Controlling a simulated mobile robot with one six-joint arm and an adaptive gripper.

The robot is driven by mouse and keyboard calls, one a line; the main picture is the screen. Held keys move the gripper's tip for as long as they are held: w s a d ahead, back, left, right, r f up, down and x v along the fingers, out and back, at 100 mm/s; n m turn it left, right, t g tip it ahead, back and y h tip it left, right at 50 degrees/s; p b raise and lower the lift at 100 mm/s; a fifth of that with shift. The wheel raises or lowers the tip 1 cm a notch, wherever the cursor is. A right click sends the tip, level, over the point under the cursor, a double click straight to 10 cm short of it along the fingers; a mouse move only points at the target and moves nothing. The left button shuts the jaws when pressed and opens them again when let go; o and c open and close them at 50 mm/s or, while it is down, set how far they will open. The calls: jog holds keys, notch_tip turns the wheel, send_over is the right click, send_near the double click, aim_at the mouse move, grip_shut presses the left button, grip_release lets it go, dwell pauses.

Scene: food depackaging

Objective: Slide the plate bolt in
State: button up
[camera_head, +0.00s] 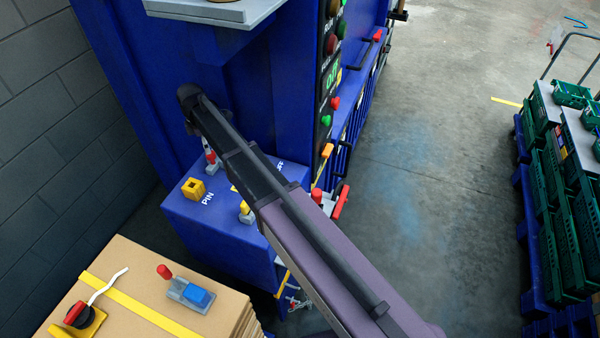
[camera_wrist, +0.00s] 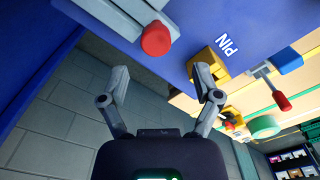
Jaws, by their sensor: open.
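A grey metal fitting (camera_wrist: 128,16) with a round red knob (camera_wrist: 156,40) is at the top of the wrist view, against the blue machine; I take it for the plate bolt. In the head view a small grey fitting with a red tip (camera_head: 210,157) stands behind the yellow PIN socket (camera_head: 194,189), probably the same one. My gripper (camera_wrist: 163,75) is open and empty. Its fingers are spread below the knob in the wrist picture, with no visible contact. In the head view my arm hides the fingers. How far the bolt is in cannot be told.
A cardboard stack (camera_head: 135,275) at lower left carries a blue-and-grey clamp (camera_head: 192,291) with a red handle. The blue machine's ledge (camera_head: 215,220) bears the yellow socket. A grey block wall (camera_head: 70,110) stands at left. Green crates (camera_head: 555,200) stand far right; the floor between is clear.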

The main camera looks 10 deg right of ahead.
jog(key=shift+r+p, duration=4.05)
jog(key=shift+r, duration=0.3)
jog(key=s+d+f+m+b, duration=0.4)
jog(key=d, duration=0.5)
jog(key=s+d+f+m+b, duration=0.4)
jog(key=d+f+m+b, duration=0.1)
jog(key=d, duration=0.4)
jog(key=s+d+f+m+b, duration=0.4)
jog(key=d+f+m+b, duration=0.1)
jog(key=d, duration=0.4)
jog(key=shift+s+d+f, duration=0.25)
jog(key=shift+s+d, duration=0.05)
jog(key=shift+d, duration=0.1)
jog(key=shift+s+d+f+m+b, duration=0.25)
jog(key=shift+s+d+m+b, duration=0.15)
jog(key=shift+d+m+b, duration=0.15)
jog(key=s+d+f+m+b, duration=0.5)
jog(key=s+d, duration=0.2)
jog(key=shift+s+d+f+m, duration=0.15)
jog(key=shift+s+f+m, duration=0.1)
jog(key=shift+m, duration=0.1)
